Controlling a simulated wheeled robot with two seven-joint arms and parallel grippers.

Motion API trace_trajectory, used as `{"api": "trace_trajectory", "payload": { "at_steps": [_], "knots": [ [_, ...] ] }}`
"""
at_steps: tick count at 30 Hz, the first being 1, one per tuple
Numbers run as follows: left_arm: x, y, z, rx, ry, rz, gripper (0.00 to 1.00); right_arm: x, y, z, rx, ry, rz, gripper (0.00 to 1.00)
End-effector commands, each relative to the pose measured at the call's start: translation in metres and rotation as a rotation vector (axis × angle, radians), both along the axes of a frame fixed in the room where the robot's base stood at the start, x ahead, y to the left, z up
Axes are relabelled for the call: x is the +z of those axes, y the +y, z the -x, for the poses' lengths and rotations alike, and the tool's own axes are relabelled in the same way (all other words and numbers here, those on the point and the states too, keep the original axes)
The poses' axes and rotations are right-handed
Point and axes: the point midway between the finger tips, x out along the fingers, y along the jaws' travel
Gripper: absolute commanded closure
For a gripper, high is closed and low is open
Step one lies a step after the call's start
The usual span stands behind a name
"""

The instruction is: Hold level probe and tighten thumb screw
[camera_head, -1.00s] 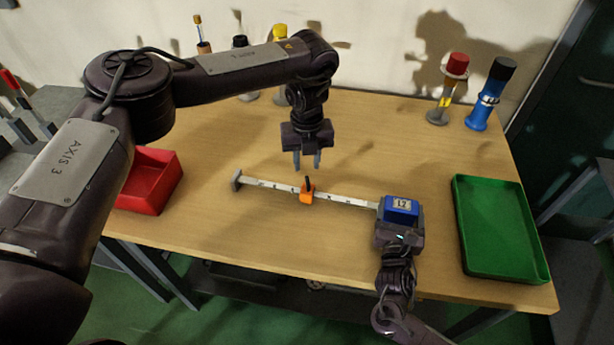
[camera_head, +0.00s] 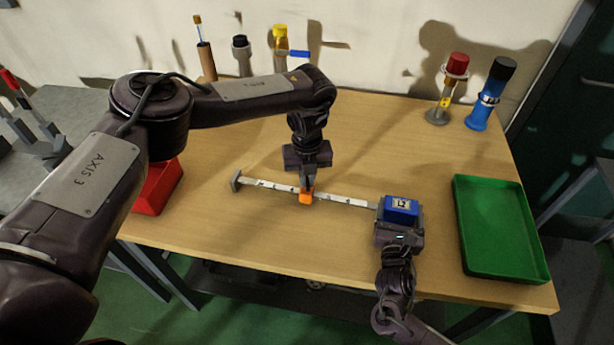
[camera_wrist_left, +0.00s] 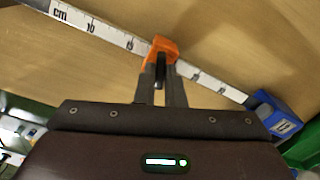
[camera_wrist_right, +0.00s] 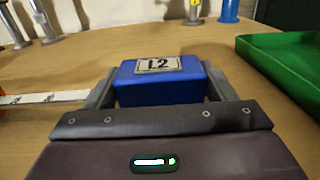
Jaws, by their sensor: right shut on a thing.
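The level probe is a white ruler-like bar (camera_head: 338,199) with a blue block (camera_head: 401,205) marked L2 at its right end. An orange slider (camera_head: 306,199) sits on the bar near its middle. My right gripper (camera_wrist_right: 159,90) is shut on the blue block, with a finger on each side. My left gripper (camera_head: 307,186) points down at the slider from above. In the left wrist view its fingertips (camera_wrist_left: 160,80) stand on either side of the small dark thumb screw (camera_wrist_left: 159,72) by the orange slider. Whether they press on the screw cannot be told.
A green tray (camera_head: 460,222) lies to the right and a red tray (camera_head: 158,190) to the left, partly behind my left arm. Several cylindrical items, including a blue one (camera_head: 479,115), stand along the back edge. The wooden table (camera_head: 260,230) is clear around the bar.

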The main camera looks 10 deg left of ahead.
Motion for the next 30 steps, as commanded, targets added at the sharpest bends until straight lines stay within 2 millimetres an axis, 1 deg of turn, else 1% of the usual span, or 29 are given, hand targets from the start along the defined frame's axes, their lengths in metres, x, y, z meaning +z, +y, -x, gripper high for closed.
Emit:
{"api": "trace_trajectory", "payload": {
  "at_steps": [5, 7, 15, 18, 21, 29, 30],
  "knots": [
    [0.0002, 0.0008, -0.0001, -0.004, 0.0, -0.001, 1.0, 0.0003, -0.0002, -0.0002, -0.001, 0.0, -0.001, 0.68],
    [0.0002, 0.0009, -0.0002, -0.031, 0.0, -0.001, 1.0, 0.0003, -0.0003, -0.0002, -0.001, 0.0, -0.001, 0.68],
    [0.0005, 0.0011, -0.0002, -0.303, 0.0, -0.001, 1.0, 0.0002, -0.0008, -0.0003, -0.002, 0.0, -0.001, 0.68],
    [0.0005, 0.0011, -0.0002, -0.374, 0.0, -0.001, 1.0, 0.0002, -0.0009, -0.0003, -0.002, 0.0, -0.001, 0.68],
    [0.0005, 0.0011, -0.0002, -0.405, 0.0, -0.001, 1.0, 0.0002, -0.0011, -0.0003, -0.003, 0.0, -0.001, 0.68],
    [0.0005, 0.0011, -0.0002, -0.409, 0.001, -0.002, 1.0, 0.0001, -0.0013, -0.0004, -0.003, 0.0, 0.0, 0.68],
    [0.0005, 0.0011, -0.0002, -0.408, 0.0, -0.002, 0.87, 0.0001, -0.0014, -0.0004, -0.003, 0.0, 0.0, 0.68]
  ]
}}
